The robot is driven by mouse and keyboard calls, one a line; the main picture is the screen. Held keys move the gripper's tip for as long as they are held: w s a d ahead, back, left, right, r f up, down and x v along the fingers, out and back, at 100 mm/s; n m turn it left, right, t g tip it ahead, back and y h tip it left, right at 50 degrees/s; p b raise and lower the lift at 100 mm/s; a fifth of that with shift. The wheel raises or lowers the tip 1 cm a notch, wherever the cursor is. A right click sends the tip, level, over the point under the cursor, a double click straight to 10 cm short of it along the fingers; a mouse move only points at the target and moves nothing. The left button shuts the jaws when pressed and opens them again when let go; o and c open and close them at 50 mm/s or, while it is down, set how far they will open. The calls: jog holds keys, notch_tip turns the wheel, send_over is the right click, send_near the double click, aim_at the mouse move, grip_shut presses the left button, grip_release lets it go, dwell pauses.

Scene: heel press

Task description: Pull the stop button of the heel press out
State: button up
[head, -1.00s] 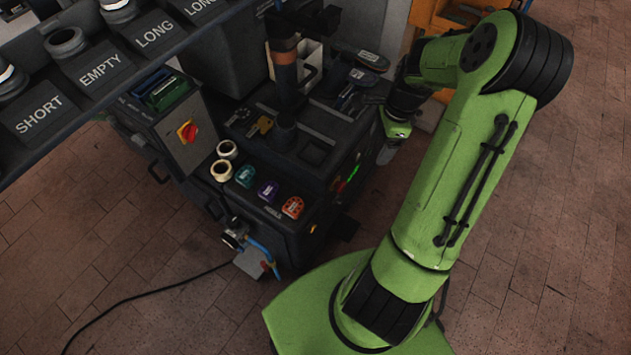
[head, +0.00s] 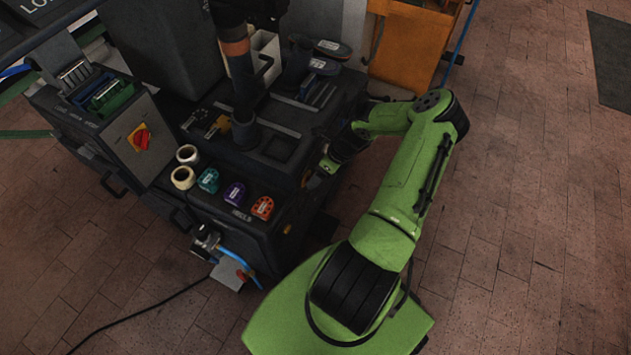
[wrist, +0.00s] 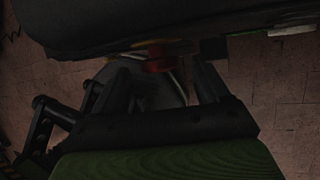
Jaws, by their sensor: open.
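The stop button (wrist: 160,64) shows in the wrist view as a red cap with a yellow patch behind it, on the side of the dark heel press (head: 205,215). My gripper (wrist: 163,76) is open, with one finger on each side of the red button. I cannot tell whether the fingers touch it. In the head view my gripper (head: 326,166) is close against the right side of the press, and the button is mostly hidden there.
On the press top stand two tape rolls (head: 185,168) and teal, purple and orange heel pieces (head: 235,195). A red and yellow switch (head: 140,138) is on a box at the left. An orange cabinet (head: 412,45) stands behind.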

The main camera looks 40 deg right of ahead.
jog(key=shift+x, duration=1.2)
